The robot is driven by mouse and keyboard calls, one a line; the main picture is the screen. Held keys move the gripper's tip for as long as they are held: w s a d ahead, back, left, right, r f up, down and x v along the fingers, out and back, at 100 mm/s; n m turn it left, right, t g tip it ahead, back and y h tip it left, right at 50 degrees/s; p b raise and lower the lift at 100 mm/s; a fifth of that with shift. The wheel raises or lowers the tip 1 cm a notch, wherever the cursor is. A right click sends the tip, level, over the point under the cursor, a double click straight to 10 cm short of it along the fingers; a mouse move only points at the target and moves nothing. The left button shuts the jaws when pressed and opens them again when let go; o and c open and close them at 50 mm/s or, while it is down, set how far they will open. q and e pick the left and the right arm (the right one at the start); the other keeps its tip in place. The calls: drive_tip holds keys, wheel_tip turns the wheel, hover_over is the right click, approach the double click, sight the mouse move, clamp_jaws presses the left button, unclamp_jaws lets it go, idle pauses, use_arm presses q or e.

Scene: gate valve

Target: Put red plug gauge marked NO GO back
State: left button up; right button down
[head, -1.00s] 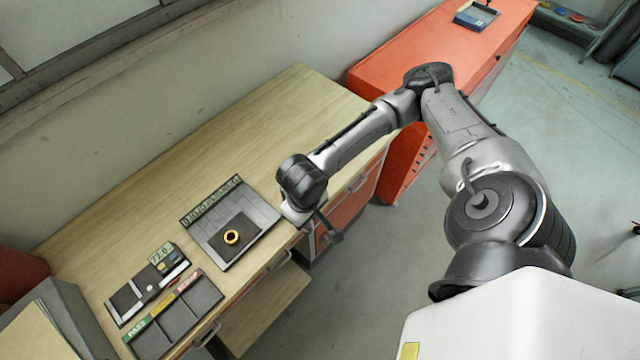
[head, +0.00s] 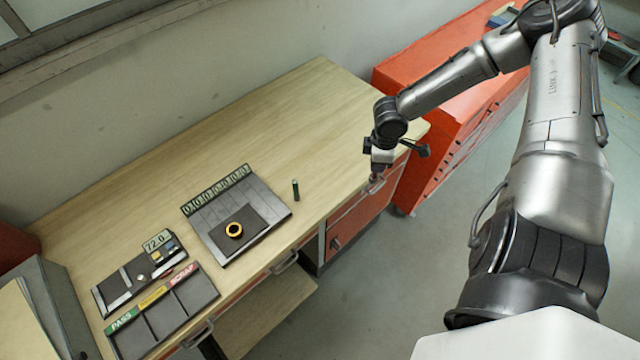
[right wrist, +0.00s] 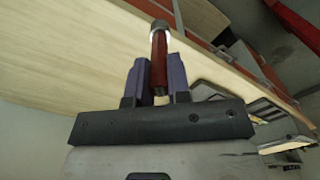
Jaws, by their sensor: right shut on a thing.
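The red plug gauge (right wrist: 158,58) shows in the right wrist view, with a red handle and a bright metal end pointing away from the gripper. My right gripper (right wrist: 155,82) is shut on its handle, one dark finger on each side. The NO GO marking cannot be read. In the head view my right gripper (head: 376,180) is by the table's right front edge, and the gauge cannot be made out there. A green plug gauge (head: 295,190) stands upright on the wooden table, left of the gripper. My left gripper is not in view.
A dark tray (head: 270,208) with a numbered strip holds a yellow ring (head: 234,230). Left of it lie a block marked 72.0 (head: 112,296) and a PASS/SCRAP sorting tray (head: 203,290). A red cabinet (head: 440,130) stands at right. The table's back is clear.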

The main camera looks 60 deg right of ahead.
drive_tip(key=shift+w+a+f+n+b, duration=0.35)
drive_tip(key=shift+w+f+n, duration=1.3)
drive_tip(key=shift+w, duration=1.1)
drive_tip(key=shift+w+a+f+n+b, duration=0.1)
drive_tip(key=shift+w+a+f+n, duration=0.3)
drive_tip(key=shift+w+f+n, duration=1.8)
drive_tip(key=shift+w+a+f+n+b, duration=0.35)
drive_tip(key=shift+w+f+n, duration=0.7)
drive_tip(key=shift+w, duration=2.2)
drive_tip(key=shift+f, duration=0.1)
drive_tip(key=c, duration=1.1)
unclamp_jaws()
drive_tip(key=shift+f, duration=0.1)
